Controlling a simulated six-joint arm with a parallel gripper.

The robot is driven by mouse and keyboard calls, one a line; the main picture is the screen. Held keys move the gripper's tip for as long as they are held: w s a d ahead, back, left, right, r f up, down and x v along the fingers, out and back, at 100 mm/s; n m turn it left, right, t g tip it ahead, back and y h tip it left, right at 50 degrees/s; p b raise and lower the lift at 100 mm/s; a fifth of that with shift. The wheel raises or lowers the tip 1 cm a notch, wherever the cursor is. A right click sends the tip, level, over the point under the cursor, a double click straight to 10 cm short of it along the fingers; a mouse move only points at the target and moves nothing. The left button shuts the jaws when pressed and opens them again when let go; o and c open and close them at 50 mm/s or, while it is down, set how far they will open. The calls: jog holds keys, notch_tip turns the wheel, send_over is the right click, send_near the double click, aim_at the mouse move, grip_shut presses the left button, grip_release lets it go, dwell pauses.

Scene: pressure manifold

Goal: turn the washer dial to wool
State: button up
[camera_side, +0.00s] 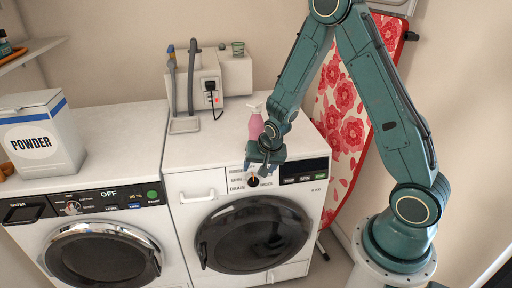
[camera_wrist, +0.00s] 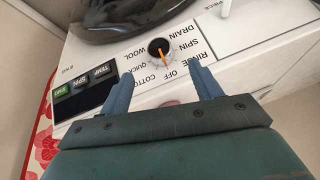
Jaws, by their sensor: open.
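The washer dial (camera_side: 253,182) is a small dark knob on the white front of the right-hand washer (camera_side: 185,183). The dial also shows in the wrist view (camera_wrist: 157,46), upside down, with an orange pointer line directed toward the OFF label. The WOOL label (camera_wrist: 119,54) is printed on the panel to the left of the dial in that view. My gripper (camera_side: 257,171) is at the panel, just above the dial in the side view. In the wrist view its two blue fingers (camera_wrist: 160,66) are apart, with the dial between and slightly beyond their tips. I cannot tell whether they touch it.
A second machine (camera_side: 90,235) with its own display stands on the left, with a powder box (camera_side: 38,142) on top. A pink bottle (camera_side: 256,125) stands behind my gripper. A floral ironing board (camera_side: 345,125) leans at the right. The dark display (camera_wrist: 85,93) is beside the dial.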

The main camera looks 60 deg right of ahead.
aim_at(254, 179)
jog(key=shift+x, duration=4.55)
jog(key=shift+c, duration=0.2)
jog(key=c, duration=0.9)
